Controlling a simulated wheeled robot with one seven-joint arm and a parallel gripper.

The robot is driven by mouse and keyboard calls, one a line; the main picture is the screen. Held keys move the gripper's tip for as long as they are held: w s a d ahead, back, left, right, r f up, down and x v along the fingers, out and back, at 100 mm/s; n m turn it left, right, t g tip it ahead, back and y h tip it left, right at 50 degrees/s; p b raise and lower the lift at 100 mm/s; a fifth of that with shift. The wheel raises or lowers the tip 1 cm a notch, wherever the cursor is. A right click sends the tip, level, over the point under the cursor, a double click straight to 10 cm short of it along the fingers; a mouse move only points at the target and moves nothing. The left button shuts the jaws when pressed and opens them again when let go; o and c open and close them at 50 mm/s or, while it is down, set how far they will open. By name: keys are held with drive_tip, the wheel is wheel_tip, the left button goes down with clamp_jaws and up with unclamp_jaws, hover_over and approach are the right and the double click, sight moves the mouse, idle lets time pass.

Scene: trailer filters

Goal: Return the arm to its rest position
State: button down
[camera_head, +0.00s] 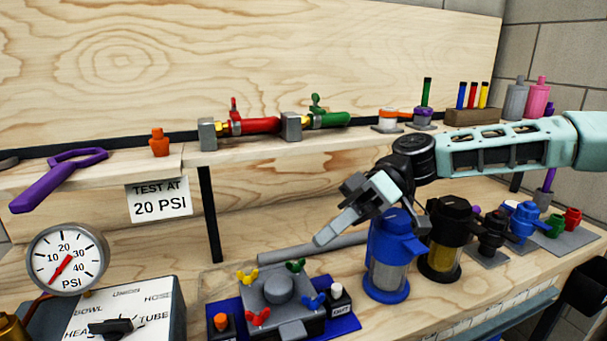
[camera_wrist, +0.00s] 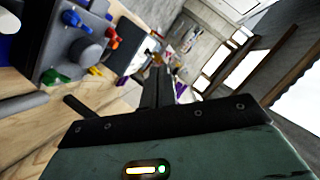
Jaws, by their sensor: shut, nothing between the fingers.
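My arm comes in from the right in the head view, pale teal with a black wrist. My gripper (camera_head: 325,238) points down and left over the bench, its fingers together with nothing held. It hangs above and left of the blue filter housing (camera_head: 388,262), above the grey rod lying on the bench; whether it touches anything is hard to tell. In the wrist view the dark fingers of my gripper (camera_wrist: 158,85) stand close together, with the grey fixture and its coloured wing nuts beyond at upper left.
A grey fixture (camera_head: 277,290) on a blue mat (camera_head: 345,324) stands below my gripper. A black filter housing (camera_head: 447,235) stands beside the blue one. The shelf above bears red (camera_head: 255,126) and green (camera_head: 330,119) valves. A pressure gauge (camera_head: 67,259) is at left.

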drive_tip(key=s+f+m+t+h+p, duration=0.1)
drive_tip(key=s+f+h+p, duration=0.1)
drive_tip(key=s+f+h, duration=0.35)
drive_tip(key=s+f+m+t+h+p, duration=0.1)
drive_tip(key=s+f+m+h+p, duration=0.15)
drive_tip(key=s, duration=0.55)
drive_tip(key=s+d+r+m+t+h+p, duration=0.3)
drive_tip(key=s+d+r+m+t, duration=0.1)
drive_tip(key=d+r, duration=0.3)
drive_tip(key=shift+s+d+r+t, duration=0.3)
drive_tip(key=shift+s+r+t, duration=0.15)
drive_tip(key=shift+r+t, duration=0.25)
